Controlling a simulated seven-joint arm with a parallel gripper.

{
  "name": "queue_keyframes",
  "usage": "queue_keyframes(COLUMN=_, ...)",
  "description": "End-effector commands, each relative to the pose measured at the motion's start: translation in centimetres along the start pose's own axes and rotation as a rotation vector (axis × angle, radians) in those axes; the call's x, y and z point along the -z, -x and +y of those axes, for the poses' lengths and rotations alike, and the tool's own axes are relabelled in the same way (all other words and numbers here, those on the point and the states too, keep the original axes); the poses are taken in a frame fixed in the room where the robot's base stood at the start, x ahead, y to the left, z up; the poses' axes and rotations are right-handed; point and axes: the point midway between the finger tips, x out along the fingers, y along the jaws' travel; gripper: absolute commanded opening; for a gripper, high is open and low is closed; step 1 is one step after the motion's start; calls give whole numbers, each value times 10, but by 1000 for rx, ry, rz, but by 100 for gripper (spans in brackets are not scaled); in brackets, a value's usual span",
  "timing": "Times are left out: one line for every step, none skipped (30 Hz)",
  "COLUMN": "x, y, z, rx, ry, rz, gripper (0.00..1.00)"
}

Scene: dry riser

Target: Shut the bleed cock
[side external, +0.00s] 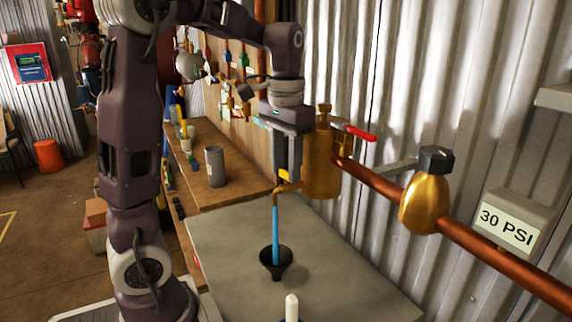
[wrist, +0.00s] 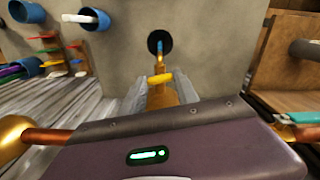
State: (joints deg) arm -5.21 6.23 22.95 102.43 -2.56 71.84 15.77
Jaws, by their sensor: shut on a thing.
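The bleed cock (side external: 286,186) is a small brass tap with a yellow handle, low on the left of an upright brass body (side external: 322,165). A blue stream (side external: 276,232) runs from its spout down into a black funnel (side external: 276,262) on the grey bench. My gripper (side external: 288,176) points down beside the brass body, its fingertips at the cock. In the wrist view the yellow handle (wrist: 160,79) lies crosswise between the grey fingers (wrist: 159,92), which are shut on it. The stream and funnel (wrist: 157,38) show beyond. The fingers partly hide the cock in the side view.
A copper pipe (side external: 470,243) runs along the corrugated wall, with a red-handled lever (side external: 355,131) and a black-capped brass fitting (side external: 427,203). A white upright piece (side external: 291,307) stands at the front of the grey bench (side external: 345,285). A grey cup (side external: 215,166) stands on the wooden bench.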

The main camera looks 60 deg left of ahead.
Motion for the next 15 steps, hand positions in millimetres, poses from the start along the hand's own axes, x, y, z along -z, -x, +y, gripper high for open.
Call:
queue_keyframes(x=0, y=0, z=0, rx=0, ry=-62, rz=0, gripper=0)
queue_keyframes(x=0, y=0, z=0, rx=-1, ry=-103, rz=0, gripper=0)
queue_keyframes(x=0, y=0, z=0, rx=-1, ry=-151, rz=0, gripper=0)
queue_keyframes(x=0, y=0, z=0, rx=-1, ry=-182, rz=0, gripper=0)
queue_keyframes(x=0, y=0, z=0, rx=-1, ry=-206, rz=0, gripper=0)
queue_keyframes(x=0, y=0, z=0, rx=-1, ry=-228, rz=0, gripper=0)
queue_keyframes(x=0, y=0, z=0, rx=-1, ry=-239, rz=0, gripper=0)
queue_keyframes(x=0, y=0, z=0, rx=-1, ry=-246, rz=0, gripper=0)
queue_keyframes(x=0, y=0, z=0, rx=0, ry=-248, rz=0, gripper=0)
queue_keyframes(x=0, y=0, z=0, rx=0, ry=-248, rz=0, gripper=0)
queue_keyframes(x=0, y=0, z=0, rx=0, ry=-247, rz=0, gripper=0)
queue_keyframes(x=0, y=0, z=0, rx=0, ry=-247, rz=1, gripper=0)
queue_keyframes(x=0, y=0, z=0, rx=0, ry=-247, rz=1, gripper=0)
queue_keyframes(x=0, y=0, z=0, rx=0, ry=-247, rz=1, gripper=0)
queue_keyframes(x=0, y=0, z=0, rx=0, ry=-246, rz=1, gripper=38)
